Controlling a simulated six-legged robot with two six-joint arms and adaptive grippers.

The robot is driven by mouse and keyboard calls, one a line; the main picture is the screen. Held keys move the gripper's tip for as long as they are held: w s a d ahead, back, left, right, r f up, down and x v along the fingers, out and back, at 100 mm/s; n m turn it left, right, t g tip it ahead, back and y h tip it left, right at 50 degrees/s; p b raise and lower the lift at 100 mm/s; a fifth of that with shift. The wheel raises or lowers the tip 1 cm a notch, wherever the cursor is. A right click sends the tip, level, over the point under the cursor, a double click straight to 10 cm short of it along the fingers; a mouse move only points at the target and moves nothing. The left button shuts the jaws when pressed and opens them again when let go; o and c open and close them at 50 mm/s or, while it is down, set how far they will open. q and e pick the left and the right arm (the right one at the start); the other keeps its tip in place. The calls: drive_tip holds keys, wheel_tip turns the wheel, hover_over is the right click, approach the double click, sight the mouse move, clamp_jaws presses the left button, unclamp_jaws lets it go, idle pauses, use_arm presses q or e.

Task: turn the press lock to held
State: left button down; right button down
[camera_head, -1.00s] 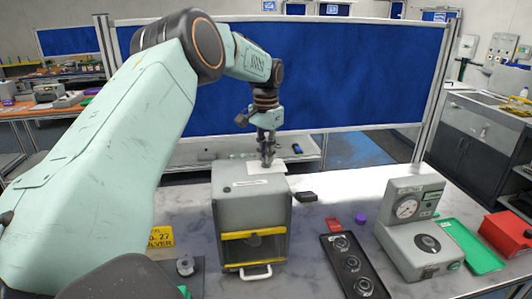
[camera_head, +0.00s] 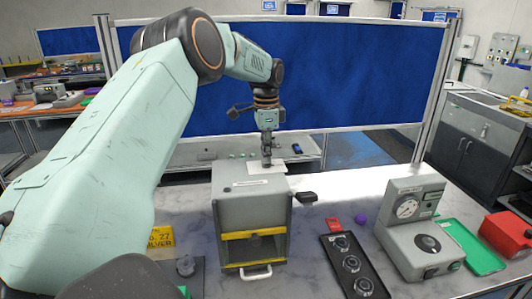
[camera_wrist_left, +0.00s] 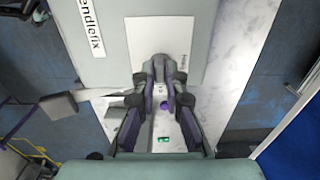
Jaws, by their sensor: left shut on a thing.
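The press (camera_head: 253,203) is a grey box on the marble table, with a yellow-edged window and a pale handle at its front. A white plate (camera_head: 284,169) lies at its rear top; it also shows in the wrist view (camera_wrist_left: 145,38) with small sideways lettering at its right, too small to read surely. My left gripper (camera_head: 267,161) points straight down over this plate. In the wrist view, its fingers (camera_wrist_left: 161,82) are shut on the small grey lock knob (camera_wrist_left: 160,60). The fingers partly hide the knob, so its setting is unclear. My right gripper is not in view.
A dark lever (camera_head: 308,197) sticks out at the press's right. Further right are a black tray (camera_head: 354,270) with round parts, a red piece (camera_head: 333,223), a purple cap (camera_head: 361,219), a grey gauge device (camera_head: 412,225) and a green tray (camera_head: 468,243). A blue partition (camera_head: 340,75) stands behind.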

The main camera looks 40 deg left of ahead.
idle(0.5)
use_arm(q)
drive_tip(key=c, duration=1.4)
unclamp_jaws()
drive_tip(key=shift+w, duration=0.1)
wheel_tip(320, 180, up, 12)
drive_tip(key=shift+d+f, duration=0.15)
